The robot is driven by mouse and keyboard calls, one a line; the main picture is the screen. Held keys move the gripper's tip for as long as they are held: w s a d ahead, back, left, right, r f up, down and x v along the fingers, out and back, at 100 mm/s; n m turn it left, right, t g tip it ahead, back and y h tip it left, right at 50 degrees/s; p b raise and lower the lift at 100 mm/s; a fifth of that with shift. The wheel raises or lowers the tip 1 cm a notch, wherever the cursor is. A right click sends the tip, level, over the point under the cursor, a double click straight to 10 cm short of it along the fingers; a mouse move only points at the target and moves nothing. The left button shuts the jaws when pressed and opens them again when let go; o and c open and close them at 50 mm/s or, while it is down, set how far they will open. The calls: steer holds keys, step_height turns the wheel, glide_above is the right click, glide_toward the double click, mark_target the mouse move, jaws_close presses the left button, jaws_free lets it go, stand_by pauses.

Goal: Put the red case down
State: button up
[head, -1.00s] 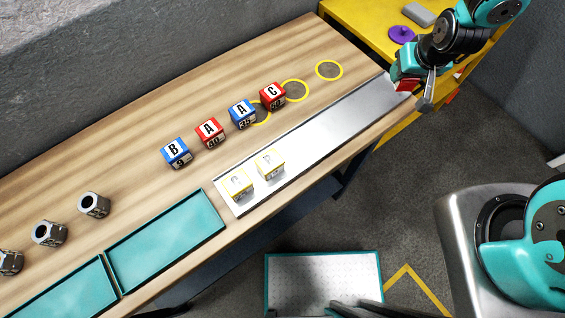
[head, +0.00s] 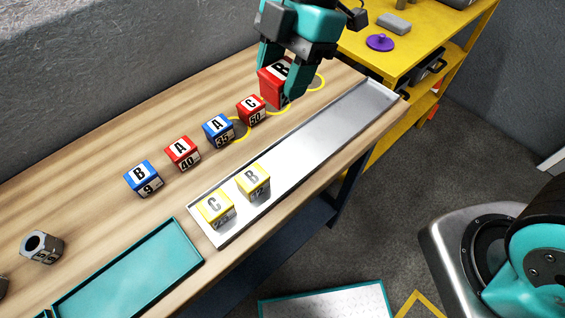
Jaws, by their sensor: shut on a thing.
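My gripper (head: 281,82) is shut on a red case (head: 272,86) with a black B on its white top label. It holds the case over the far part of the wooden bench (head: 75,165), just right of the red case marked C 50 (head: 251,110). Whether the held case touches the bench cannot be told. Yellow rings are marked on the bench; one (head: 320,82) shows partly to the right of the gripper, and others are partly hidden by the cases and gripper.
A row holds blue B 9 (head: 143,179), red A 40 (head: 183,153) and blue A 35 (head: 218,131). Yellow cases C (head: 215,210) and B (head: 253,181) sit in the metal tray (head: 330,120). A teal tray (head: 130,275) is empty. A purple knobbed disc (head: 380,42) lies on the yellow shelf.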

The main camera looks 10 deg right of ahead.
step_height(320, 180, down, 19)
steer(key=shift+f+p, duration=0.1)
steer(key=shift+p, duration=0.75)
steer(key=shift+f, duration=0.1)
steer(key=o, duration=1)
